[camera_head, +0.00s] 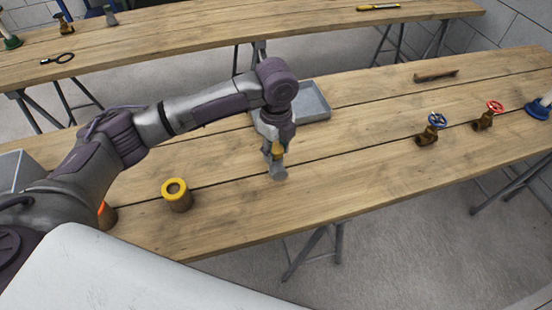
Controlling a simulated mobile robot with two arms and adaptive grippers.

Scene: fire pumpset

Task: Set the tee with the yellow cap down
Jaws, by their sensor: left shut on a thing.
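My left gripper (275,152) points down over the middle of the near table, shut on the tee with the yellow cap. Little of the tee (278,172) shows: a grey lower part below the fingers and a bit of yellow between them. The rest is hidden by the gripper. The tee's lower end is at or just above the table top; I cannot tell whether it touches. My right gripper is not in view.
On the near wooden table (350,165), a brass cylinder with a yellow ring (177,194) stands to the left. A grey tray (312,101) lies behind the gripper. Blue-wheeled (430,130) and red-wheeled (486,117) valves stand right. The board between gripper and valves is clear.

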